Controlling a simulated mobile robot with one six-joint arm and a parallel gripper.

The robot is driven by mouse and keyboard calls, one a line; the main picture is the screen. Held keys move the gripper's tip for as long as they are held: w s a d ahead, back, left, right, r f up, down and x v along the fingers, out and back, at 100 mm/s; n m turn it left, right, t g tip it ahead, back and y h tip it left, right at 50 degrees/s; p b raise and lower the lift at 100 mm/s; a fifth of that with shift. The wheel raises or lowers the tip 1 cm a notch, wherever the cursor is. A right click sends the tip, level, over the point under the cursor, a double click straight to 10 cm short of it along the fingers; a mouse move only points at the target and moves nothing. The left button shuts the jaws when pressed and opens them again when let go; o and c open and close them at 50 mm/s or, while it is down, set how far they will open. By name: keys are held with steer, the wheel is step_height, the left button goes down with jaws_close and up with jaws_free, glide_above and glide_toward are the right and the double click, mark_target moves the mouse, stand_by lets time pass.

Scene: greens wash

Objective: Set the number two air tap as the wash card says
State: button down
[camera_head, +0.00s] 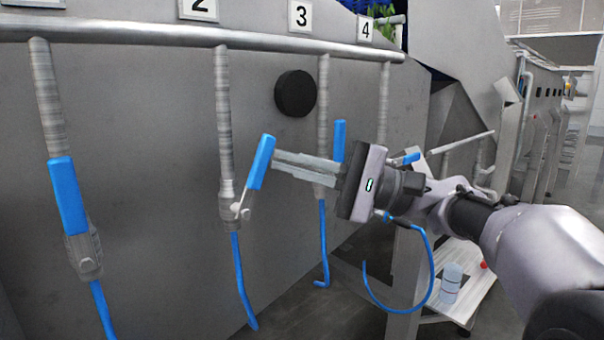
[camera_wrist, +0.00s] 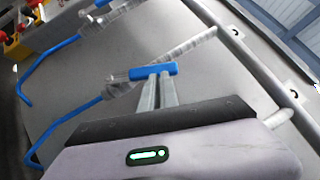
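The number two label (camera_head: 199,8) hangs above a ribbed pipe on the grey panel. Below it is the number two tap (camera_head: 229,205), whose blue handle (camera_head: 261,162) tilts up and to the right, away from the pipe. My gripper (camera_head: 276,163) reaches in from the right, its fingertips at the handle, apparently touching it. In the wrist view, the blue handle (camera_wrist: 153,70) lies across the tips of both fingers. The fingers sit close together, with only a narrow gap, and the handle does not appear pinched between them. I cannot make out a wash card.
Tap one's blue handle (camera_head: 69,195) points up along its pipe. Tap three's handle (camera_head: 339,140) stands upright behind my gripper; tap four's handle (camera_head: 405,160) is tilted far over. A black disc (camera_head: 295,93) sticks out of the panel. A bottle (camera_head: 452,283) stands on a low trolley.

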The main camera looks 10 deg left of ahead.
steer(key=shift+s+a+r+n+g+h, duration=0.3)
steer(key=shift+s+a+r+n+h, duration=0.3)
steer(key=shift+n+h, duration=0.35)
steer(key=shift+s+a+r+n+h+p, duration=0.35)
steer(key=shift+s+n+h+p, duration=0.15)
steer(key=shift+n+h, duration=0.2)
